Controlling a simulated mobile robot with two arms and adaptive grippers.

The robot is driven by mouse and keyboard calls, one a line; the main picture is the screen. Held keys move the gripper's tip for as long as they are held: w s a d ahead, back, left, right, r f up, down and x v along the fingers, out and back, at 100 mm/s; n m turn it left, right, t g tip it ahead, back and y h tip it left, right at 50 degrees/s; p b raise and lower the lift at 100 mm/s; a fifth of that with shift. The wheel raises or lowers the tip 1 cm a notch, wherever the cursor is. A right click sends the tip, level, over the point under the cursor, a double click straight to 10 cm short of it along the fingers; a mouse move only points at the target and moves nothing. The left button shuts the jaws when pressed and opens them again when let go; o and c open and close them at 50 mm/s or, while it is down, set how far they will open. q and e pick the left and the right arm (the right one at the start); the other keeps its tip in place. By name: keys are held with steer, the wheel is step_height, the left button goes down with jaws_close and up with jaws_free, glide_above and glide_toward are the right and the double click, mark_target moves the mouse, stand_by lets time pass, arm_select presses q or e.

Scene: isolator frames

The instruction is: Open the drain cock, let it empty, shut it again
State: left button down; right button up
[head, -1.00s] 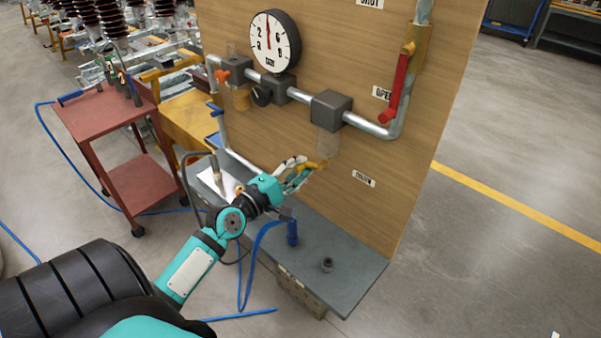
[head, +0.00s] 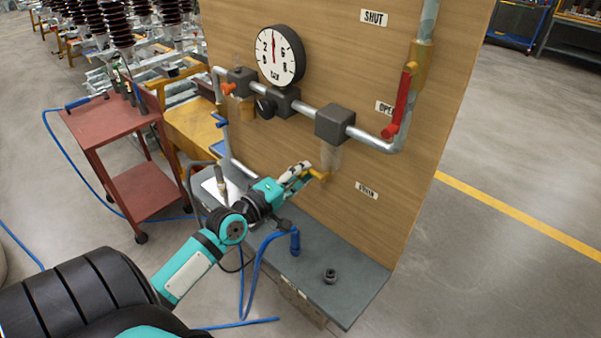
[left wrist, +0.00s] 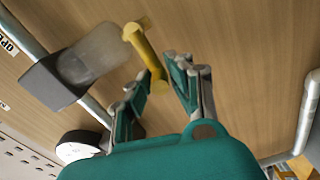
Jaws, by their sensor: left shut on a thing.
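The drain cock's yellow lever (head: 319,174) sits under a clear bowl (head: 331,156), which hangs from a dark grey block (head: 335,124) on the pipe. My left gripper (head: 305,172) is at the lever, its fingers shut on the lever's free end. In the left wrist view the yellow lever (left wrist: 147,52) runs from the bowl's end to between the two fingertips (left wrist: 163,82). The bowl (left wrist: 88,62) looks cloudy there, and I cannot make out a liquid level. A small label (head: 366,190) is on the board to the lower right. My right gripper is out of view.
A red lever (head: 401,104) stands on the pipe's right side, near SHUT and OPEN labels. A round gauge (head: 280,55) is above the pipe. The grey shelf (head: 345,300) below carries a dark fitting (head: 330,275) and a blue-handled hose. A red cart (head: 112,125) stands left.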

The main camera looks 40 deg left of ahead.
arm_select(q)
steer(key=shift+f, duration=0.15)
steer(key=c, duration=1.2)
jaws_free()
steer(key=shift+c, duration=0.2)
steer(key=shift+s, duration=0.1)
steer(key=s, duration=1.2)
steer(key=shift+a, duration=0.4)
